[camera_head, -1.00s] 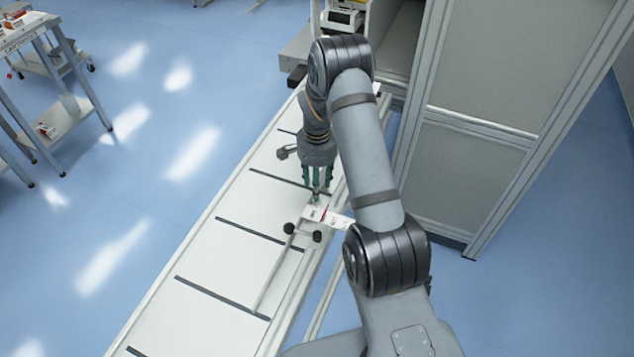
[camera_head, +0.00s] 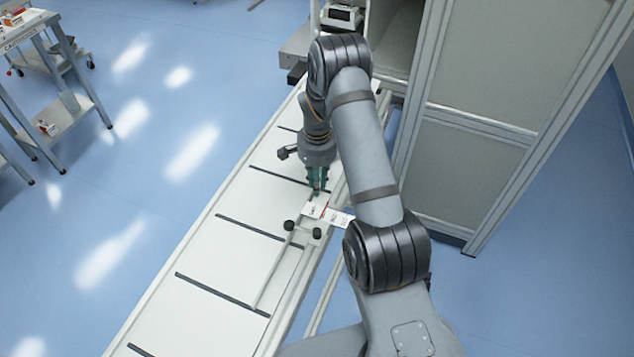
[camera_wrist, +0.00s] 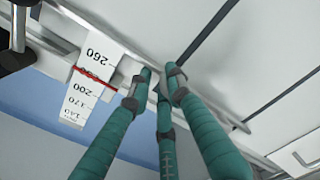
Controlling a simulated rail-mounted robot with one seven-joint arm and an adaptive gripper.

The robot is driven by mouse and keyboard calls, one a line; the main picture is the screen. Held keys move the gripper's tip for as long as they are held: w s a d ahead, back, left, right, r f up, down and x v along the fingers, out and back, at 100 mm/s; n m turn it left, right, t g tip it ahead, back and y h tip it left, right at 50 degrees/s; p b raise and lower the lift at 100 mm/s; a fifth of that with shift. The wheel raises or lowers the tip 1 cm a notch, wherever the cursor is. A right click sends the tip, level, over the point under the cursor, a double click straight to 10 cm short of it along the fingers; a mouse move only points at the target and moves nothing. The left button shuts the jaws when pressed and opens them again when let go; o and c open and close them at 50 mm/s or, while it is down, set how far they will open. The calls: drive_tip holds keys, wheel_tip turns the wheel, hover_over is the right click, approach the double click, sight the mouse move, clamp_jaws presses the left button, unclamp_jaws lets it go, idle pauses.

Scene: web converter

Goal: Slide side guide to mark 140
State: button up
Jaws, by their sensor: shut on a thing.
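My gripper (camera_head: 316,192) has green fingers, drawn together at a grey metal part by the scale; the fingers (camera_wrist: 162,85) partly hide the grip.
Dark cross bars (camera_head: 250,229) lie across the white bed (camera_head: 215,262). A tall framed cabinet (camera_head: 480,130) stands to the right. A cart (camera_head: 60,95) stands at the far left, with open blue floor between.

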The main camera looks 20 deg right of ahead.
drive_tip(key=shift+w, duration=0.1)
clamp_jaws()
drive_tip(key=shift+w+a+r, duration=0.1)
drive_tip(key=shift+w+a, duration=0.05)
drive_tip(key=shift+w, duration=0.05)
drive_tip(key=shift+w+a+b, duration=0.35)
drive_tip(key=shift+w+a, duration=0.8)
drive_tip(key=shift+a, duration=0.2)
drive_tip(key=shift+w+a+b, duration=0.35)
drive_tip(key=shift+w+a, duration=0.75)
drive_tip(key=shift+a, duration=0.25)
drive_tip(key=shift+w+a, duration=0.4)
drive_tip(key=shift+a, duration=0.1)
drive_tip(key=shift+o, duration=2)
unclamp_jaws()
drive_tip(key=o, duration=0.5)
drive_tip(key=shift+a, duration=0.1)
drive_tip(key=shift+s, duration=0.2)
